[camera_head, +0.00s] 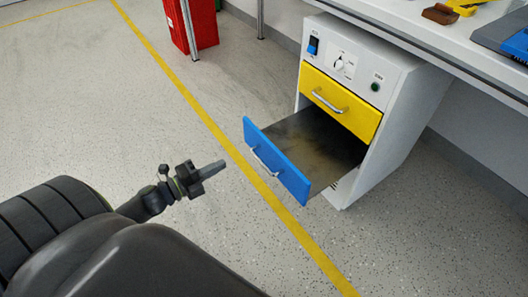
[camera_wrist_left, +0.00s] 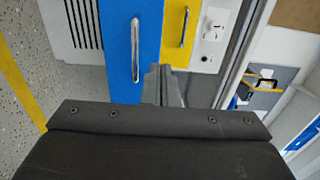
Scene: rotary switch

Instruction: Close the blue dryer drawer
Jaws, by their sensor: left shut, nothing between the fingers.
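The blue dryer drawer (camera_head: 275,165) is pulled well out of the white dryer cabinet (camera_head: 395,95) in the head view, with its dark inside showing. A silver bar handle (camera_head: 264,161) is on its front. The closed yellow drawer (camera_head: 340,100) is above it. My left gripper (camera_head: 212,168) is shut and empty, to the left of the blue front, with a gap between them. In the left wrist view the shut fingers (camera_wrist_left: 164,85) point towards the blue front (camera_wrist_left: 121,35), near its edge beside the yellow drawer (camera_wrist_left: 179,28). My right gripper is not in view.
A white worktop (camera_head: 440,40) overhangs the cabinet, with a blue case (camera_head: 503,42) and a brown block on it. A red bin (camera_head: 192,22) stands at the back. The floor left of the drawer is clear, crossed by a yellow line (camera_head: 190,90).

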